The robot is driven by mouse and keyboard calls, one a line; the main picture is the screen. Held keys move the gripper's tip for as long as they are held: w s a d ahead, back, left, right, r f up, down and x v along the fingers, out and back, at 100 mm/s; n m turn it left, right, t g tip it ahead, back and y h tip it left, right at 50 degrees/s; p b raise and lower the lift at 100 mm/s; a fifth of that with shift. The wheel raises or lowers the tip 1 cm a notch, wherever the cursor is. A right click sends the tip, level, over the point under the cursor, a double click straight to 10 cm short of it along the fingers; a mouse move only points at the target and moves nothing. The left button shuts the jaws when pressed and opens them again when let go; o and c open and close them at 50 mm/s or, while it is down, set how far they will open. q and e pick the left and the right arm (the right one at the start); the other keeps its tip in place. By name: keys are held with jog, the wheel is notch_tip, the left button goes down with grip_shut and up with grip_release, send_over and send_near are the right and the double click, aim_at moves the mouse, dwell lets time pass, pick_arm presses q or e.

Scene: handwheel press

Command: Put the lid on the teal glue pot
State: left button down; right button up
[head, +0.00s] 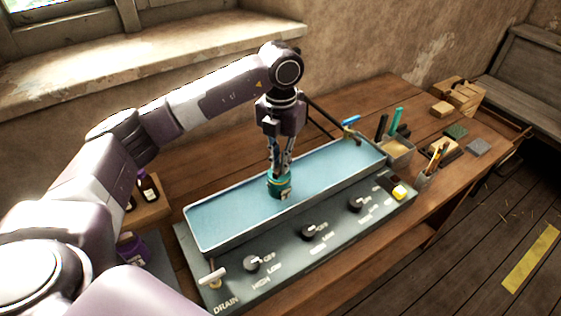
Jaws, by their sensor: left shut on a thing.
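The teal glue pot (279,190) stands upright in the shallow pale-blue bath tray (225,214), a little left of its middle. It has a small pale fitting on its front. My left gripper (280,172) points straight down over the pot, its fingertips at the pot's top. It is shut on what seems to be the lid, which is mostly hidden by the fingers. I cannot tell whether the lid is touching the pot's rim. My right gripper is not in view.
The tray sits on a grey control panel (285,262) with several knobs and a drain lever (213,278). Dark bottles (148,187) stand at the left. A holder with brushes (397,148), a pencil cup (424,178) and wooden blocks (458,96) are at the right.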

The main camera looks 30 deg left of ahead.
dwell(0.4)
pick_arm(q)
jog(key=c, duration=1.9)
grip_release()
jog(key=shift+c, duration=0.2)
jog(key=shift+o, duration=0.6)
jog(key=o, duration=0.4)
jog(key=shift+c, duration=0.2)
jog(key=shift+r, duration=0.15)
jog(key=shift+r+p, duration=2.05)
jog(key=shift+r, duration=1.3)
jog(key=shift+c, duration=0.2)
